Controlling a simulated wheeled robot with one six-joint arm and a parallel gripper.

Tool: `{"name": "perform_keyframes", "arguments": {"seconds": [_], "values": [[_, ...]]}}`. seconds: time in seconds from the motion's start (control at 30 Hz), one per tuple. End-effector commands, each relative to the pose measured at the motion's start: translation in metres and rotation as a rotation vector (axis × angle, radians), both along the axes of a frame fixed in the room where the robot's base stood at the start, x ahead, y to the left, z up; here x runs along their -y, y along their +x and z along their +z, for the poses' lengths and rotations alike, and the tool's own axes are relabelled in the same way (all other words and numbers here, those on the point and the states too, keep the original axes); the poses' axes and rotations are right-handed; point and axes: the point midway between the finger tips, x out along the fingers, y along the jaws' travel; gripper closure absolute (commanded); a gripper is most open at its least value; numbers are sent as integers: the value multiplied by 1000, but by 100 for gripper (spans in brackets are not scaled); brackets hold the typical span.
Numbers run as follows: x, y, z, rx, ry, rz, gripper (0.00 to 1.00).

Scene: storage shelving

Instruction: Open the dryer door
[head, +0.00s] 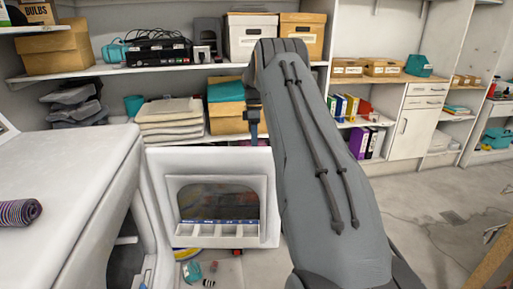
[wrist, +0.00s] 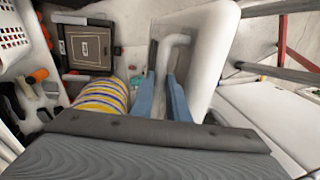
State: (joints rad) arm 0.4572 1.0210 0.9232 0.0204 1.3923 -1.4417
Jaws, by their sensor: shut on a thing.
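The white dryer (head: 70,190) stands at the left in the head view. Its door (head: 210,240) is swung out wide from the body, showing a dark window and a pale ledge. My gripper (head: 254,135) is at the door's top right part, mostly hidden behind my grey arm. In the wrist view my two blue fingers (wrist: 168,88) are shut around a white curved bar on the white door (wrist: 212,45). The exact contact is partly hidden between the fingers.
Shelves with boxes, bins (head: 252,35) and folded towels (head: 168,118) line the back wall. Small items lie on the floor under the door. A striped roll (head: 20,212) lies on the dryer top. Floor at the right is open.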

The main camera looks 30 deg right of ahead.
Motion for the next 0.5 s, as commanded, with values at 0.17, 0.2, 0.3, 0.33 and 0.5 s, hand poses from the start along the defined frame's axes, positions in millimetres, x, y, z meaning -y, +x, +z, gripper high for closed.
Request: {"name": "perform_keyframes", "arguments": {"seconds": [0.17,0.2,0.3,0.33,0.5], "values": [[-6,3,0,5,11,1,100],[-5,2,0,5,11,0,100],[-4,2,0,4,10,-2,80],[-3,2,0,4,10,-2,75],[5,-2,0,4,8,-13,67]]}}
